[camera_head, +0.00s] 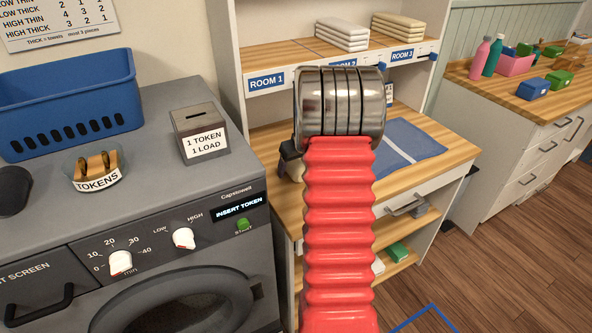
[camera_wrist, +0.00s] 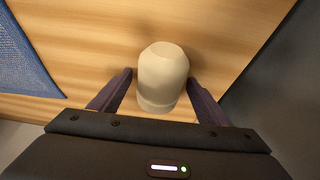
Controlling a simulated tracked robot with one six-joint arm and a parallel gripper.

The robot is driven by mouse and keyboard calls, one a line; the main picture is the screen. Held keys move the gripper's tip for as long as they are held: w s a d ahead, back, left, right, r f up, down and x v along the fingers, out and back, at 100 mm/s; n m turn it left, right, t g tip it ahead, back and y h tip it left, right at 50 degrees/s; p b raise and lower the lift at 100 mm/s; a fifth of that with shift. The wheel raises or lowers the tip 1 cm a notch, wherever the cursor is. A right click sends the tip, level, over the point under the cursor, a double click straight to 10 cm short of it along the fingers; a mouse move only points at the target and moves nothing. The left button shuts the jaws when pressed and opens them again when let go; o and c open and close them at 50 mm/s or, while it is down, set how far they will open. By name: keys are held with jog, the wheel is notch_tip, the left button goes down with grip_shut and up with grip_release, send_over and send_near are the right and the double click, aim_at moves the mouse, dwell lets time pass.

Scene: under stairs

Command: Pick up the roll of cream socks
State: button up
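The roll of cream socks (camera_wrist: 163,76) is in the middle of the wrist view, over the wooden worktop. My gripper (camera_wrist: 161,80) has its two dark fingers on either side of the roll, left and right. A thin gap shows at the left finger, and the right fingertip is very close to the roll. The fingers look open around it, not closed on it.
A blue cloth (camera_head: 408,140) lies on the worktop (camera_head: 445,168) right of my arm. The washing machine (camera_head: 215,185), with a token box (camera_head: 199,133) on top, stands close on the left. Shelves with folded towels (camera_head: 342,35) rise behind. A counter with bottles stands farther right.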

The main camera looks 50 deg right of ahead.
jog(key=c, duration=1.1)
jog(key=shift+r, duration=0.1)
notch_tip(320, 180, up, 10)
jog(key=shift+f, duration=0.1)
dwell(0.4)
jog(key=o, duration=0.5)
jog(key=c, duration=1)
